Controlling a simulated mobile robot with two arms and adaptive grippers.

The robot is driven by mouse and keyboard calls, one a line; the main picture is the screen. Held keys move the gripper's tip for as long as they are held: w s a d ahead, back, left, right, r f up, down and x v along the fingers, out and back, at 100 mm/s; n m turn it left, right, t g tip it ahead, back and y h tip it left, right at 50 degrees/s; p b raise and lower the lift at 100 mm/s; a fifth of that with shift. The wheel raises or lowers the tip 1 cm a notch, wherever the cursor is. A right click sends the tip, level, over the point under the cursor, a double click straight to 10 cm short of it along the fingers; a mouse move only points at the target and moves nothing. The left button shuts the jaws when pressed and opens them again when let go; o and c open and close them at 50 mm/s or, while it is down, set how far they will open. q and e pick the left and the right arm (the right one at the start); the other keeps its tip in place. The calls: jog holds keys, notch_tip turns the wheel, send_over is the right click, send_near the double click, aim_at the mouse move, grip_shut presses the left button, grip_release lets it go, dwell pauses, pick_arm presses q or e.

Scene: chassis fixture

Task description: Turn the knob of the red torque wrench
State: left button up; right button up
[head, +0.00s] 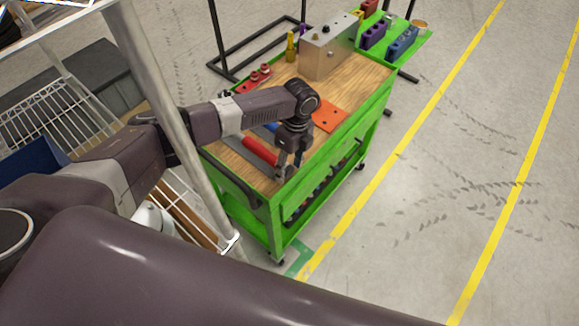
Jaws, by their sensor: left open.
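The red torque wrench (259,151) lies on the wooden top of the green cart (328,167), near its front end. Its red handle shows, and the end toward the cart's near edge is partly hidden by my gripper. My left gripper (289,168) points down at that near end, its fingers open. I cannot tell whether the fingers touch the wrench or stand around it. The right gripper is not in view.
An orange plate (328,116) lies right of my wrist. A metal box (328,46) and a red holder (254,79) stand farther back. A metal post (170,110) and wire shelf (45,122) are at left. Floor is clear at right.

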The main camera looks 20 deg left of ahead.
pick_arm(q)
notch_tip(320, 180, up, 12)
jog(key=w, duration=0.1)
jog(key=shift+w+d, duration=0.3)
jog(key=shift+f, duration=0.1)
